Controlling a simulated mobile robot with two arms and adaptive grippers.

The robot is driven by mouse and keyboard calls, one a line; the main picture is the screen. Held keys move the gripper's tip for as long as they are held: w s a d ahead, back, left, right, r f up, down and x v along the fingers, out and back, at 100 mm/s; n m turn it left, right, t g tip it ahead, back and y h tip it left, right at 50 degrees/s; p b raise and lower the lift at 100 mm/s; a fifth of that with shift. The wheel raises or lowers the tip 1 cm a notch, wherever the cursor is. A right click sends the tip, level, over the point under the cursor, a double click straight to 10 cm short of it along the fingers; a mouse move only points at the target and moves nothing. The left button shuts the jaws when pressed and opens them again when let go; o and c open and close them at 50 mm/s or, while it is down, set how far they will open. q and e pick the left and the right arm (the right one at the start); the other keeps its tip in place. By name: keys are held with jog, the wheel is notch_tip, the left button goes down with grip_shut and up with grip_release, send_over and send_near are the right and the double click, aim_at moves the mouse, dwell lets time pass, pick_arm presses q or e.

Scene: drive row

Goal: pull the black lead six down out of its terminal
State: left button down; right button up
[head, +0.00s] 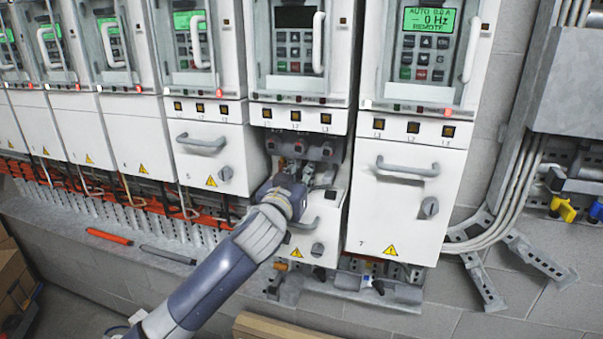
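The sixth drive (297,52) stands between the drives marked 5 and 7. Its display is dark. Its lower front is open, and a row of dark terminals (300,148) shows in the recess. Its cover (316,243), with a grey handle and a knob, sits lower than the neighbouring covers. My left gripper (304,176) is at this recess, just below the terminals. My arm and wrist hide its fingertips, so whether it is open or shut does not show. I cannot make out the black lead six; the gripper may hide it. My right gripper is not in view.
Drive 7 (404,200) is closed close on the right, and drive 5 (213,158) on the left. A grey ledge (100,233) below carries a red tool (110,236) and a grey one (167,254). Grey conduits (515,190) run down the wall at right.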

pick_arm(q)
jog(key=shift+f+b, duration=1.05)
jog(key=shift+f, duration=0.3)
jog(key=shift+r, duration=0.1)
jog(key=c, duration=1.5)
grip_release()
jog(key=v, duration=1.2)
